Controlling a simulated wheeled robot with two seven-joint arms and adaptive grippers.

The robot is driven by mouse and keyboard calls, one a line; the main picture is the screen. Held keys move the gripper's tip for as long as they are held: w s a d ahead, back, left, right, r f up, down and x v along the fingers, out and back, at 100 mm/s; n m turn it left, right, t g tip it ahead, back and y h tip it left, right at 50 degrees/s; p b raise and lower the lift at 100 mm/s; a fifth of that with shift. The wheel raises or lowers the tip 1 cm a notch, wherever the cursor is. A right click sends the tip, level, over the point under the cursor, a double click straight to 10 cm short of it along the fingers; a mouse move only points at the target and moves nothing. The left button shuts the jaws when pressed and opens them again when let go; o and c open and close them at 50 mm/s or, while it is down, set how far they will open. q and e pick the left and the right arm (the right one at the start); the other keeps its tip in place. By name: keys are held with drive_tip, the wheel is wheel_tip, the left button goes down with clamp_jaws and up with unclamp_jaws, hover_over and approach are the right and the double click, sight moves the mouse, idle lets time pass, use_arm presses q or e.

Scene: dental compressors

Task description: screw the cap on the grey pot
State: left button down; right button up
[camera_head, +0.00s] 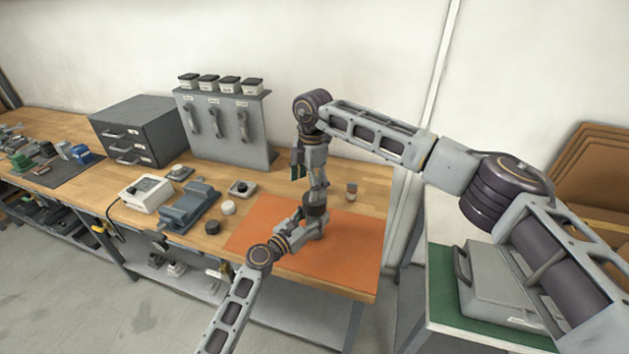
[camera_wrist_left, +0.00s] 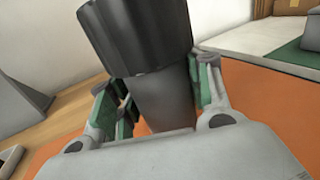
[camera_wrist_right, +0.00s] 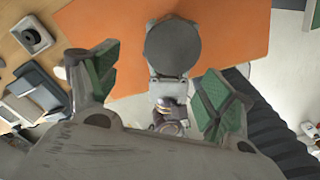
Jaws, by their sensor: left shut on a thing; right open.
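My left gripper (camera_head: 312,227) is shut on the grey pot (camera_wrist_left: 163,100), holding it above the orange mat. The pot's smooth dark grey body shows between the green finger pads in the left wrist view. A wider, black ribbed cap (camera_wrist_left: 138,36) sits over the pot's top there; whether it is threaded on cannot be told. In the right wrist view the cap's round flat top (camera_wrist_right: 172,47) faces me and hides the pot. My right gripper (camera_wrist_right: 160,84) is open, its fingers spread either side, with the cap near the top of the picture, apart from both pads.
The orange mat (camera_head: 340,250) covers the bench's right end. Left of it are a dark round piece (camera_head: 212,227), a white round piece (camera_head: 228,207) and a blue-grey vise-like fixture (camera_head: 190,207). A grey panel (camera_head: 225,130) stands at the back.

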drive_tip(key=n, duration=0.4)
drive_tip(key=shift+w+d+r+n, duration=0.1)
drive_tip(key=shift+r+n, duration=0.1)
drive_tip(key=shift+n, duration=0.1)
drive_tip(key=n, duration=0.5)
drive_tip(key=shift+w+d+r, duration=0.1)
drive_tip(key=shift+d+r, duration=0.05)
drive_tip(key=n, duration=0.4)
drive_tip(key=shift+d+n, duration=0.15)
drive_tip(key=shift+n, duration=0.25)
drive_tip(key=n, duration=0.5)
drive_tip(key=shift+d, duration=0.2)
drive_tip(key=n, duration=0.4)
drive_tip(key=shift+d+n+h, duration=0.15)
drive_tip(key=shift+n+h, duration=0.15)
drive_tip(key=shift+n, duration=0.1)
drive_tip(key=n, duration=0.5)
drive_tip(key=shift+d, duration=0.1)
drive_tip(key=n, duration=0.9)
drive_tip(key=shift+n, duration=0.4)
